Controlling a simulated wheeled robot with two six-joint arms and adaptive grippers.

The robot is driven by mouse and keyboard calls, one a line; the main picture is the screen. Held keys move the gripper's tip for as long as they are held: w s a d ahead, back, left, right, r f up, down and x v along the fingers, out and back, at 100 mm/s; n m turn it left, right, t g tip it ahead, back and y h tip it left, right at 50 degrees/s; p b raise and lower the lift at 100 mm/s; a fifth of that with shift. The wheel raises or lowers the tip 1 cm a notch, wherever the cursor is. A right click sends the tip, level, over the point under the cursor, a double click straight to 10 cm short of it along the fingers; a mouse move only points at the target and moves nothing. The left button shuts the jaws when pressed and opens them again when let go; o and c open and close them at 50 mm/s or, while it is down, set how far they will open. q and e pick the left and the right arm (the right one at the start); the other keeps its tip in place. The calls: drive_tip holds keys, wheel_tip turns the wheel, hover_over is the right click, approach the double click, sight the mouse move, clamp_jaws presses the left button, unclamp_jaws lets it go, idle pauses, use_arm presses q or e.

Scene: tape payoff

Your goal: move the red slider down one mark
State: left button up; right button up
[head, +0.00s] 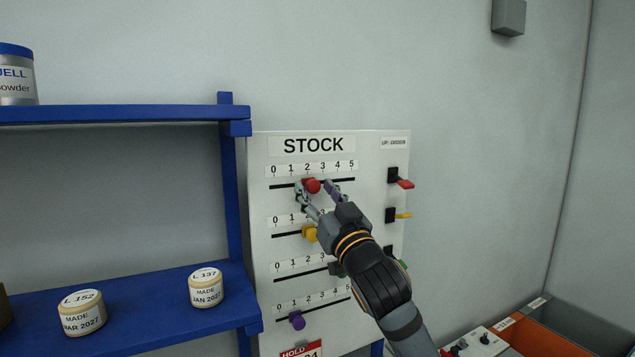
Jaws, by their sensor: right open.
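The red slider (312,185) sits on the top slot of the white STOCK panel (258,150). Its knob shows just below the number 2 of the 0 to 5 scale. My right gripper (317,188) is open, with one fingertip to the left of the red knob and the other to its right. I cannot tell whether either finger touches it. The wrist covers parts of the lower scales. My left gripper is not in view.
A yellow slider (309,233) sits close below the gripper, and a purple slider (297,320) is lower. A red lever (405,183) and a yellow lever (403,216) stick out at the panel's right. Blue shelves (150,310) with jars stand left.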

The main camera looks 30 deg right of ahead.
drive_tip(key=shift+s, duration=0.1)
clamp_jaws()
idle(0.4)
